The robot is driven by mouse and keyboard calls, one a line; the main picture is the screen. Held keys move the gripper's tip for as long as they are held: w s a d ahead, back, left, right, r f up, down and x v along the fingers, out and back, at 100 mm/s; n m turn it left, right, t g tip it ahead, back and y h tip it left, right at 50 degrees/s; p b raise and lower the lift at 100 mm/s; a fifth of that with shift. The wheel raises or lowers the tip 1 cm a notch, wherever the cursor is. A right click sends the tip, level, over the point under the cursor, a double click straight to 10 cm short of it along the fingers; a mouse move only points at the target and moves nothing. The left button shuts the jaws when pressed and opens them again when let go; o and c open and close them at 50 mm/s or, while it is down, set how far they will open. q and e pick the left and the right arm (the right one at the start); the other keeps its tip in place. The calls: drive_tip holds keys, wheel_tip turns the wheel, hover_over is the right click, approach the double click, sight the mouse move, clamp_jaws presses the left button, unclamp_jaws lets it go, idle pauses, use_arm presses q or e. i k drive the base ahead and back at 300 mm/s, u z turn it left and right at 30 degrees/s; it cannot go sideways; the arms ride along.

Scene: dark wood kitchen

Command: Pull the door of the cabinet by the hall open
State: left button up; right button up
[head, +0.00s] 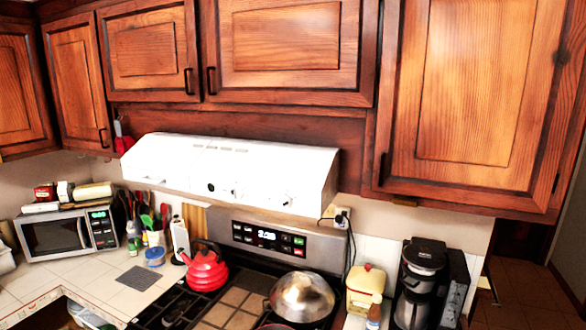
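The cabinet door nearest the hall (490,80) is the large wooden one at the upper right in the head view. It looks shut, flush with its frame. Its dark handle (383,168) is near the lower left corner, and a dark hinge (556,183) shows on its right edge. The top of the door is cut off by the picture edge. Neither of my grippers is in view.
A white range hood (230,175) juts out left of the cabinet. Below are a stove with a red kettle (205,270) and a domed metal lid (302,297), a cream container (366,288) and a coffee maker (420,280). The hall floor (525,290) shows at lower right.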

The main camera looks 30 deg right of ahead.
sight(476, 100)
drive_tip(key=u, duration=1.65)
drive_tip(key=k, duration=0.85)
drive_tip(key=z, duration=1.6)
